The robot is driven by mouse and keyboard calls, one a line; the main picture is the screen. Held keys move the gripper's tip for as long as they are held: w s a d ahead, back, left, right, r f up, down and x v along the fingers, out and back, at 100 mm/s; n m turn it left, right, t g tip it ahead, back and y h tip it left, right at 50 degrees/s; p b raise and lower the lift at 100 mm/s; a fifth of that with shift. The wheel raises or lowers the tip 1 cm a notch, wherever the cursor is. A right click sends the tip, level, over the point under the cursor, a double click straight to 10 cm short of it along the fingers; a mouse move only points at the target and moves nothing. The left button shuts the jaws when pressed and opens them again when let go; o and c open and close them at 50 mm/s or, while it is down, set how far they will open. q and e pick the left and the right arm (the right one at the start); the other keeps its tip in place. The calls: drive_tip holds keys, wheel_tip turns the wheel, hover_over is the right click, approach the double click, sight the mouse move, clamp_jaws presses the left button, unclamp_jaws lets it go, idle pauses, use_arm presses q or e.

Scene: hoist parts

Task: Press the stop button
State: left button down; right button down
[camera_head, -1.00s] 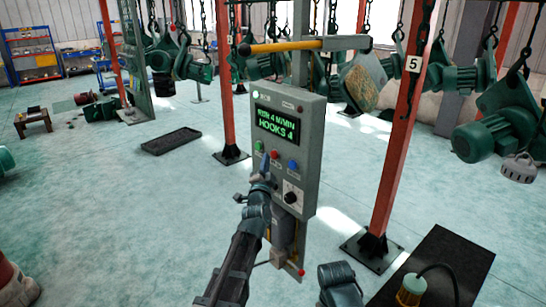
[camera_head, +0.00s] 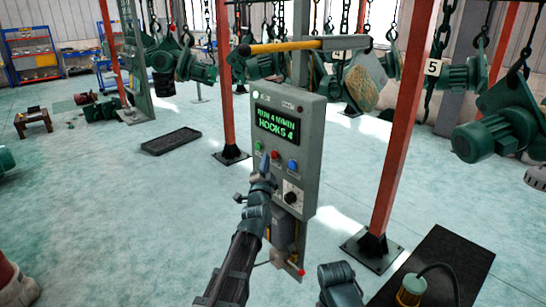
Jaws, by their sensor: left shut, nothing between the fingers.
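The grey control box (camera_head: 312,130) stands on a post in the middle, its lit green screen (camera_head: 277,123) showing run text and "HOOKS 4". Below the screen sit a green button (camera_head: 259,145), a red button (camera_head: 275,154), which looks like the stop button, and a blue button (camera_head: 293,165). My left gripper (camera_head: 264,162) is shut and empty. Its tips point up in front of the box, just left of and slightly below the red button in the picture. I cannot tell whether they touch the panel.
A black knob (camera_head: 292,197) is below the buttons. Red posts (camera_head: 398,140) stand either side. Green hoist parts (camera_head: 495,130) hang on chains at right.

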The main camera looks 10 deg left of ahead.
use_arm(q)
drive_tip(key=shift+w, duration=0.1)
idle(0.6)
drive_tip(key=shift+w+d, duration=0.25)
drive_tip(key=shift+d, duration=0.05)
drive_tip(key=shift+w+d, duration=0.25)
drive_tip(key=shift+w, duration=0.1)
idle(0.7)
drive_tip(key=shift+s, duration=0.1)
drive_tip(key=shift+s+a, duration=0.5)
drive_tip(key=shift+s, duration=0.05)
idle(0.4)
drive_tip(key=s+a, duration=0.1)
drive_tip(key=s, duration=0.1)
drive_tip(key=s+a, duration=0.2)
idle(0.3)
idle(0.5)
